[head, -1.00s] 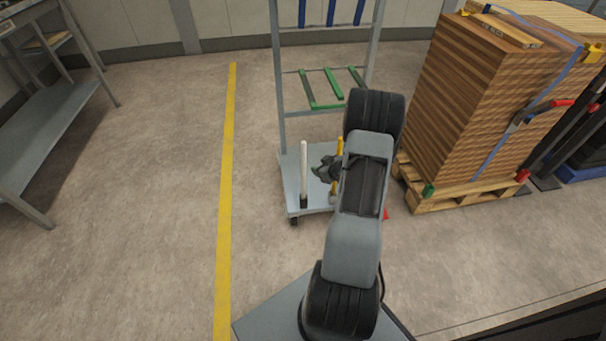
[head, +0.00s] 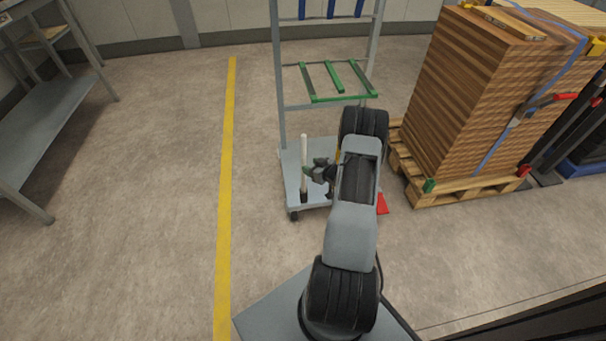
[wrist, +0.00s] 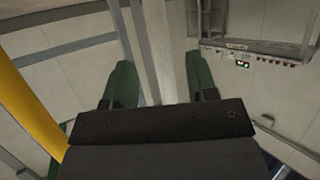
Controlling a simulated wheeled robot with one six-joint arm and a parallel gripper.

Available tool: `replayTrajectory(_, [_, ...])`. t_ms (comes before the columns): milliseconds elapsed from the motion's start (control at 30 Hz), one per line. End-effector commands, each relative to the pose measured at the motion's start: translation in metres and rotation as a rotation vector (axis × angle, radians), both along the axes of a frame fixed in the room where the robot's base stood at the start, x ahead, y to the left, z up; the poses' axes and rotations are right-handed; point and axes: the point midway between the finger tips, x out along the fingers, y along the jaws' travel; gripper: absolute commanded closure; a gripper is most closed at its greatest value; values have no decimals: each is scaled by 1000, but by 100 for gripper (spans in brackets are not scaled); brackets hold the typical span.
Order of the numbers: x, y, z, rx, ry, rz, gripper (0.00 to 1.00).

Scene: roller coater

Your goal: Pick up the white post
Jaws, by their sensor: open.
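The white post (head: 304,152) stands upright near the front left corner of the grey wheeled rack's base. My gripper (head: 310,172) is at its right side, at about the post's middle height, its fingertips close to or overlapping the post. In the wrist view my two green fingers (wrist: 160,85) are spread apart. A pale upright bar runs between them and appears to be the white post (wrist: 160,45). Whether a finger touches it cannot be told. My dark gripper body hides the lower part there.
A yellow post (wrist: 28,105) is close at left in the wrist view. The rack (head: 281,80) has green bars (head: 335,78) above the base. A pallet with stacked boards (head: 475,95) stands right. A red piece (head: 382,204) is near my arm. Floor left of the rack is clear.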

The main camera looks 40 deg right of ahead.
Motion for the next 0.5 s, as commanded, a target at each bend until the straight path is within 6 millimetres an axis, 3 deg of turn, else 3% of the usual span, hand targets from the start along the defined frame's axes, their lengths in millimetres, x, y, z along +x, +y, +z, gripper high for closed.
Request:
replayTrajectory(300, [35,7,-17,-1,1,3,48])
replayTrajectory(500, [47,8,-20,0,0,0,48])
